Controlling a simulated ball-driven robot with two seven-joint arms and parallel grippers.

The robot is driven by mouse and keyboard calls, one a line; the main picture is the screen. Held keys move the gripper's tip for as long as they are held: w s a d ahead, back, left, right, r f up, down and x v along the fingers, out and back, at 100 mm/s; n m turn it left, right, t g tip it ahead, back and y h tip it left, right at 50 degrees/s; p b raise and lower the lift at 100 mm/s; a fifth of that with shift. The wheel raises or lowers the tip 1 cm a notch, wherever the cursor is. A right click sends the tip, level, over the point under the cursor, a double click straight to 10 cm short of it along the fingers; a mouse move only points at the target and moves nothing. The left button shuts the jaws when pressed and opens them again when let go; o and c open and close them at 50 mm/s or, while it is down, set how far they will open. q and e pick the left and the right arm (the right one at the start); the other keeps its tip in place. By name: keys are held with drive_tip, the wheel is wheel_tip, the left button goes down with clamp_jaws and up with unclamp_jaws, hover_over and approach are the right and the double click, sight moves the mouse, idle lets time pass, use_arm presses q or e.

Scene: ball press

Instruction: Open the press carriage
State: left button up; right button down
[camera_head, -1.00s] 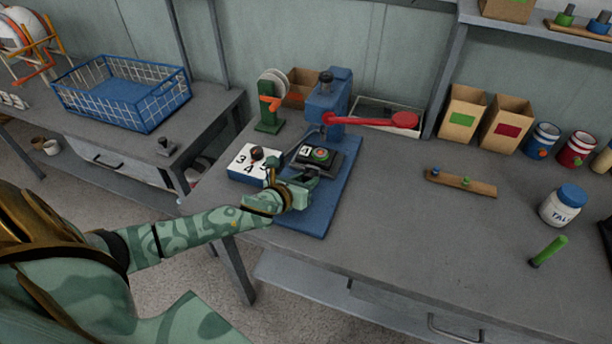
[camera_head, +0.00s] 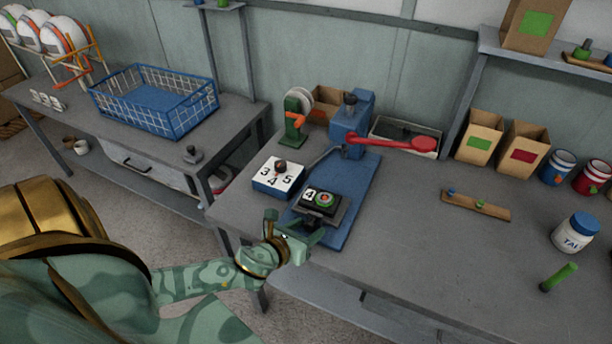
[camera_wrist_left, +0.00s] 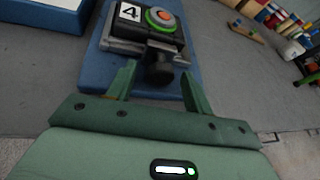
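The blue press (camera_head: 352,125) stands on the workbench with its red lever (camera_head: 400,143) reaching to the right. Its black carriage (camera_head: 318,212) sits near the front of the blue base, clear of the column. It carries a "4" tile and a round green and red piece, which also show in the wrist view (camera_wrist_left: 160,18). The carriage's dark knob (camera_wrist_left: 158,70) points towards my left gripper (camera_wrist_left: 158,72). The gripper's green fingers are apart, with the knob between their tips and gaps at both sides. In the head view the gripper (camera_head: 304,232) is at the carriage's front. My right gripper is not in view.
A number box (camera_head: 278,174) marked 3, 4, 5 stands left of the base. A green reel stand (camera_head: 297,113) is behind it. A wooden strip (camera_head: 476,206), a white jar (camera_head: 575,233) and a green peg (camera_head: 558,277) are at the right. The bench middle is clear.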

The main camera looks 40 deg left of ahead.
use_arm(q)
drive_tip(key=p+v, duration=0.2)
drive_tip(key=v, duration=1.4)
drive_tip(key=shift+s+r, duration=0.1)
